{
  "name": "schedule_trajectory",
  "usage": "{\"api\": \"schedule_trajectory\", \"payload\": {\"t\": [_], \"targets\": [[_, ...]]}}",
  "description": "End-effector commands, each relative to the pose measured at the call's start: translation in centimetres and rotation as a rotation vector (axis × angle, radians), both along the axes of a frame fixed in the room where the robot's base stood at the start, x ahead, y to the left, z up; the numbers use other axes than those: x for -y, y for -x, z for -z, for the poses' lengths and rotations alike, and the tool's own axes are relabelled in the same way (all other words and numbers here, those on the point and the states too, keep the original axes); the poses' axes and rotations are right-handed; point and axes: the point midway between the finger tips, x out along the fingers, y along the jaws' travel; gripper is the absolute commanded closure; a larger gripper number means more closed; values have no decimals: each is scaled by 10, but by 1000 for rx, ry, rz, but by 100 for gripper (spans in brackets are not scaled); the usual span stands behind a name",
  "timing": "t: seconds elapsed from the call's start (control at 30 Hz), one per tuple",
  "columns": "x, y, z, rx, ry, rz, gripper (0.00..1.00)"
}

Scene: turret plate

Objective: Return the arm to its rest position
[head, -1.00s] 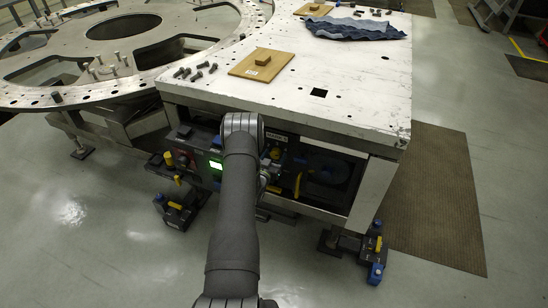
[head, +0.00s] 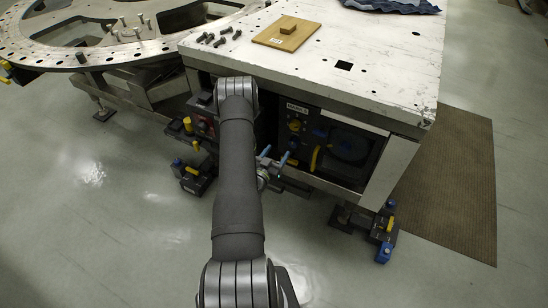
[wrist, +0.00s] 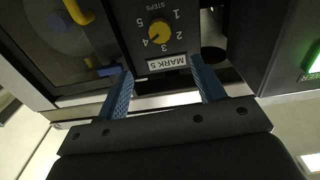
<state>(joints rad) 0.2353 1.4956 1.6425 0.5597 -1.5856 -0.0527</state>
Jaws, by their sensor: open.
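My gripper (head: 275,156) is open, its two blue fingers apart with nothing between them. It is in front of the equipment under the white table, at the right side of my forearm in the head view. The fingers appear clear of the dial. The yellow dial also shows in the head view (head: 295,125).
The white table (head: 385,55) carries a wooden board (head: 286,38), several bolts (head: 220,38) and a blue cloth (head: 395,5). A large ring plate (head: 60,58) is at left. A yellow handle (head: 315,158) stands right of the dial. The floor (head: 120,230) in front is open.

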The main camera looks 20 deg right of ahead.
Motion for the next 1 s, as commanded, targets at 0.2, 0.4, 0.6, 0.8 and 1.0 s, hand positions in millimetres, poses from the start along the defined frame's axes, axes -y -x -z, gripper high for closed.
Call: {"api": "schedule_trajectory", "payload": {"t": [0.2, 0.4, 0.6, 0.8, 1.0], "targets": [[-12, 12, 0, -1, 1, 0, 37], [-13, 13, 0, -1, 1, 0, 37], [-13, 13, 0, -1, 1, 0, 37], [-11, 12, 0, 0, 0, 1, 37], [4, -3, -1, 3, 0, 3, 37]]}}
